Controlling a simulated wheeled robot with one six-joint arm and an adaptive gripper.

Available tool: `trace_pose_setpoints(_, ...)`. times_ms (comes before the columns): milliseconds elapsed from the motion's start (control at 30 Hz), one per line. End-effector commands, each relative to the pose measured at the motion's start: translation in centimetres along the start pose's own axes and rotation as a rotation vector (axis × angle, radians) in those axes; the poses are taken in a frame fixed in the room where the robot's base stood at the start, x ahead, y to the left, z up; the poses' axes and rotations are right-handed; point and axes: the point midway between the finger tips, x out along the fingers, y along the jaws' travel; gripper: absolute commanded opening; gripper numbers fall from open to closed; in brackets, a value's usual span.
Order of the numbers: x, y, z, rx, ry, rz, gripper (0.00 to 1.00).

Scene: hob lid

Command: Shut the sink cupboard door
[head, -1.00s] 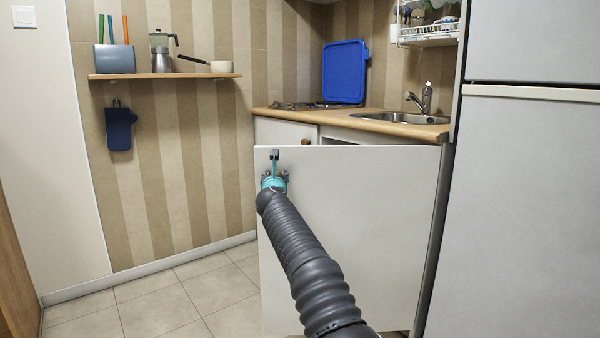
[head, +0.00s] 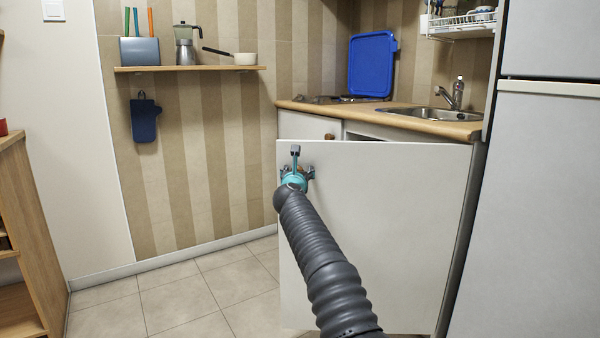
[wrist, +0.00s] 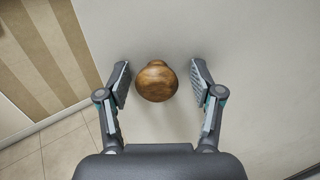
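The sink cupboard door (head: 390,235) is a white panel standing wide open, hinged on its right side next to the fridge. Its round wooden knob (wrist: 156,82) shows in the wrist view, near the door's free left edge. My gripper (wrist: 162,82) is open, with one finger on each side of the knob and a gap on both sides. In the head view my gripper (head: 297,173) is at the door's upper left corner and mostly hides the knob. The cupboard opening is hidden behind the door.
The worktop (head: 400,116) with the sink (head: 432,113) is above and behind the door. A tall fridge (head: 540,200) stands close on the right. A wooden shelf unit (head: 35,230) is at the left. The tiled floor (head: 190,296) left of the door is clear.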

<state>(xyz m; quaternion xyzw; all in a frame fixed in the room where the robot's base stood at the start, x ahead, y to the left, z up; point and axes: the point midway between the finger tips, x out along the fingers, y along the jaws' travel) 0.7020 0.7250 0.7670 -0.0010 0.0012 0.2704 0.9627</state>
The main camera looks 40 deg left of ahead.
Motion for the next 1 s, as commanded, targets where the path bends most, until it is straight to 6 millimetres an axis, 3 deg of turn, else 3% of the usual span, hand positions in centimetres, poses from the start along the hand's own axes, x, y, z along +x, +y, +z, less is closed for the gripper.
trace_pose_setpoints(467,-1.0,0.3,0.3,-0.001,0.0,-0.002,0.66)
trace_pose_setpoints(1000,-5.0,0.2,0.1,-0.001,0.001,0.003,0.66)
